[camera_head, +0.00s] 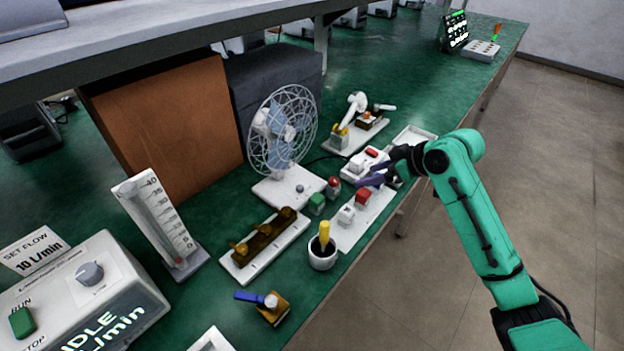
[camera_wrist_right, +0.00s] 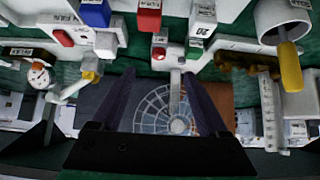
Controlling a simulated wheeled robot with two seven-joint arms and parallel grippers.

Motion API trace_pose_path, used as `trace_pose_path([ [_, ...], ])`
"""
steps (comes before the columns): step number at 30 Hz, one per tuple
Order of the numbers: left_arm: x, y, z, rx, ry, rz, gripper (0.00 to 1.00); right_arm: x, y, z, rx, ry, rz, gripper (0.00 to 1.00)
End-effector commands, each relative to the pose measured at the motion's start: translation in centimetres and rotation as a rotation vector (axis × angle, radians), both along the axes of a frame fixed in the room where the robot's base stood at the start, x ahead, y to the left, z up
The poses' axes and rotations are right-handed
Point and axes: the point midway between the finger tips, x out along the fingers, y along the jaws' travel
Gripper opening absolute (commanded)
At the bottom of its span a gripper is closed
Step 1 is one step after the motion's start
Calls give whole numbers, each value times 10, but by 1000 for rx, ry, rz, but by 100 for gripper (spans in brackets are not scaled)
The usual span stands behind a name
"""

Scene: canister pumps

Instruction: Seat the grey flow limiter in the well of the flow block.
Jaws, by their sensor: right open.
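The grey flow limiter appears to be the pale grey block (camera_head: 346,214) on a white tray (camera_head: 343,238). In the right wrist view a pale block (camera_wrist_right: 203,14) at the top, beside a red one, looks like the same piece. My right gripper (camera_head: 368,176) is open with nothing between its fingers, above the far end of that tray and apart from the block; its fingers also show in the wrist view (camera_wrist_right: 160,76). I cannot tell for sure which fixture is the flow block, and no well shows clearly. My left gripper is out of view.
A red block (camera_head: 362,197) shares the tray. A caged fan (camera_head: 283,130), a green block (camera_head: 316,204), a brass fixture (camera_head: 265,236) and a cup with a yellow handle (camera_head: 322,257) stand close by. The bench's front edge runs just right of the tray.

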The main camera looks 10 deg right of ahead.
Motion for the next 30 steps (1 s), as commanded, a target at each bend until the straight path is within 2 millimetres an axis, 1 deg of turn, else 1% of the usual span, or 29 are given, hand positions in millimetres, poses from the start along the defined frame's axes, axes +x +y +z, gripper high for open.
trace_pose_path([
  [1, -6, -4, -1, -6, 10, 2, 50, 0, 0, 0, -1, 0, -1, 78],
  [5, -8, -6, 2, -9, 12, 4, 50, 8, 7, -9, 3, 1, 0, 78],
  [11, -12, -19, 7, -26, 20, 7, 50, 36, 31, -46, 4, 2, 0, 78],
  [13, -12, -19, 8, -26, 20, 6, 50, 44, 36, -57, 3, 1, -2, 78],
  [16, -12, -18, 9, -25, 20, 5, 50, 51, 42, -66, 1, 0, -2, 78],
  [21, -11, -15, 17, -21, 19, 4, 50, 67, 56, -85, 2, 3, -2, 78],
  [24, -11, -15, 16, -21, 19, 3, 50, 76, 63, -99, 1, 1, -3, 78],
  [27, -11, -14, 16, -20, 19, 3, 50, 79, 65, -104, -2, -1, -2, 78],
  [30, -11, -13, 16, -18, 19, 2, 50, 79, 65, -104, -2, -1, -2, 78],
])
